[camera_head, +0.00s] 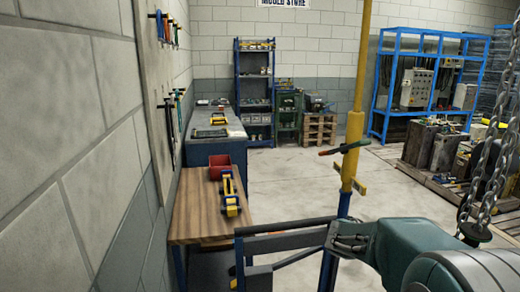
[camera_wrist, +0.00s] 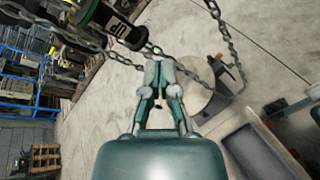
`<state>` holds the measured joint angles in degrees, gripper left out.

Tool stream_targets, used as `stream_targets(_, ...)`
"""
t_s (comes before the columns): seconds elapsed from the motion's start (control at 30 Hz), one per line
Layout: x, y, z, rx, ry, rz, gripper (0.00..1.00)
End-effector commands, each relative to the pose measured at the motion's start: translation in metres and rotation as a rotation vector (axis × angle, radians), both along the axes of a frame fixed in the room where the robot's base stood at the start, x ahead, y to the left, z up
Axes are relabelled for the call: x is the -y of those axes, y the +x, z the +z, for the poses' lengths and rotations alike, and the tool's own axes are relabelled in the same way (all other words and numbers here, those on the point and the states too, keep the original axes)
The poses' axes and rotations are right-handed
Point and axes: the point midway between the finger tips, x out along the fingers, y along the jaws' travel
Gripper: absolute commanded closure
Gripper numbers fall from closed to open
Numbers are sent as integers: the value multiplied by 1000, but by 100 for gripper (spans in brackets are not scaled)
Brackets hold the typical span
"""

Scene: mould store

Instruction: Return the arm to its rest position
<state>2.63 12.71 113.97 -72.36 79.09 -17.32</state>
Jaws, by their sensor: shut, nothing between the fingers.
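My gripper (camera_wrist: 158,72) shows in the wrist view, with its pale and teal fingers brought together at the tips. Nothing shows between them. It hangs over the concrete floor, close to a hanging chain (camera_wrist: 225,45) that seems to pass just beyond the fingertips; I cannot tell if they touch. In the head view my teal arm (camera_head: 400,240) lies across the lower right.
A dark labelled hoist body (camera_wrist: 118,25) is near my gripper. Hanging chains (camera_head: 492,180) are at right in the head view. A yellow post (camera_head: 355,120) stands centre. A wooden bench (camera_head: 190,215) holds a red bin (camera_head: 219,167).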

Motion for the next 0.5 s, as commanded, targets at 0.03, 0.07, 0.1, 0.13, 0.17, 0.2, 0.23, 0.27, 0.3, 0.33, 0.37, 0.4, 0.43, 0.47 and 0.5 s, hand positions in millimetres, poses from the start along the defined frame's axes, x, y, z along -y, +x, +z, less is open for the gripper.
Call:
stream_targets(0.03,-6,-16,4,55,64,-21,100)
stream_targets(0.07,-10,-24,4,86,104,-36,100)
stream_targets(0.1,-16,-34,4,128,156,-54,100)
stream_targets(0.13,-22,-42,4,160,196,-67,100)
stream_targets(0.17,-27,-50,4,192,235,-82,100)
stream_targets(0.2,-35,-60,4,235,288,-99,100)
stream_targets(0.23,-41,-67,3,268,328,-114,100)
stream_targets(0.27,-47,-74,3,300,367,-127,100)
stream_targets(0.3,-55,-83,2,343,421,-145,100)
stream_targets(0.33,-62,-89,1,375,460,-158,100)
stream_targets(0.37,-68,-96,1,409,500,-172,100)
stream_targets(0.4,-77,-104,0,453,555,-190,100)
stream_targets(0.43,-84,-110,-1,485,596,-203,100)
stream_targets(0.47,-91,-116,-1,520,636,-219,100)
stream_targets(0.5,-100,-123,-2,564,690,-236,100)
